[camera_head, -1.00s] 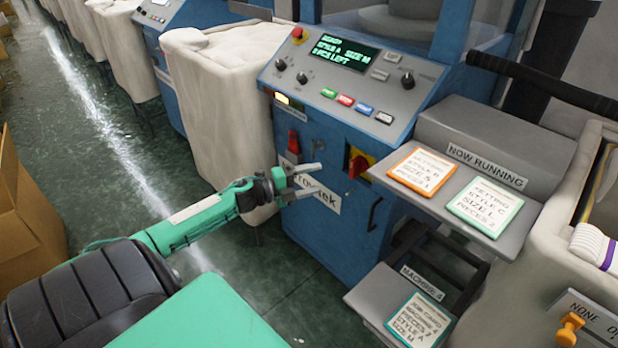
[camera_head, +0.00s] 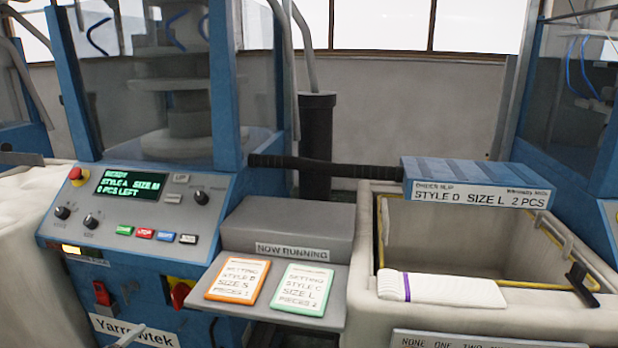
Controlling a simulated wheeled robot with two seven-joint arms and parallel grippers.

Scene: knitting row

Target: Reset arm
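A light grey fingertip of my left gripper (camera_head: 127,336) shows at the bottom edge of the head view, in front of the Yarrowtek label. The rest of that gripper and arm is out of the picture, so its opening cannot be told. My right gripper is not in view. The blue knitting machine's control panel (camera_head: 205,215) is at the left; its green display (camera_head: 131,184) reads READY, STYLE A SIZE M, 0 PCS LEFT. An orange-edged card (camera_head: 238,279) and a green-edged card (camera_head: 303,289) lie side by side on the grey NOW RUNNING shelf (camera_head: 338,268).
A beige bin (camera_head: 362,294) with a yellow inner edge stands at the right. A folded white knit piece with a purple band (camera_head: 455,288) lies at its front. A blue box labelled STYLE D SIZE L (camera_head: 478,180) sits at its back. A black bar (camera_head: 325,167) runs behind the shelf.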

